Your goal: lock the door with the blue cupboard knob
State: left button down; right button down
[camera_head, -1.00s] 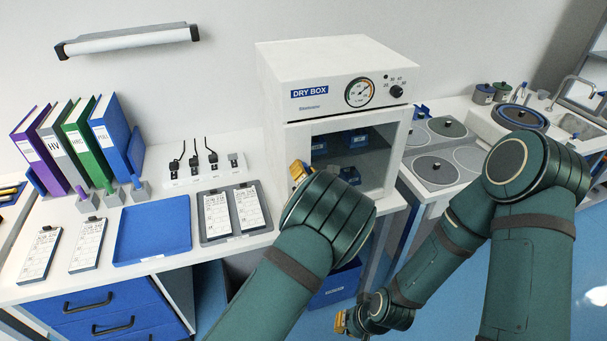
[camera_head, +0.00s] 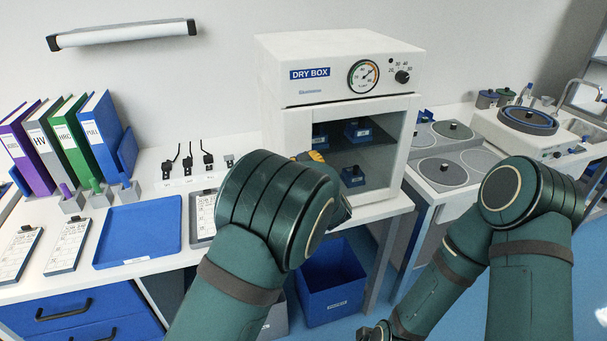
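The white dry box (camera_head: 300,120) stands on the bench in the middle, with a glass-front door (camera_head: 385,160) below its dial panel. No blue knob can be made out on it; my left arm covers its lower left part. My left gripper (camera_head: 318,157) is mostly hidden behind its own wrist; only a yellow bit shows before the left part of the glass. Whether it touches the door cannot be told. My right gripper (camera_head: 366,334) is low at the bottom edge, mostly cut off, well below the dry box.
A black dial knob (camera_head: 402,77) is on the panel. Blue drawers (camera_head: 85,310) are at lower left. A blue tray (camera_head: 140,234) and binders (camera_head: 98,135) stand on the left bench. A blue bin (camera_head: 330,283) is under the dry box. Polishing plates (camera_head: 441,172) are to the right.

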pick_arm(q)
jog(key=shift+n+b, duration=1.1)
jog(key=shift+b, duration=0.05)
jog(key=shift+r+n+b, duration=0.15)
jog(key=shift+n+b, duration=0.5)
jog(key=shift+n, duration=0.35)
jog(key=c, duration=0.6)
grip_release()
jog(key=shift+s, duration=0.2)
jog(key=v, duration=1.1)
jog(key=shift+s, duration=0.25)
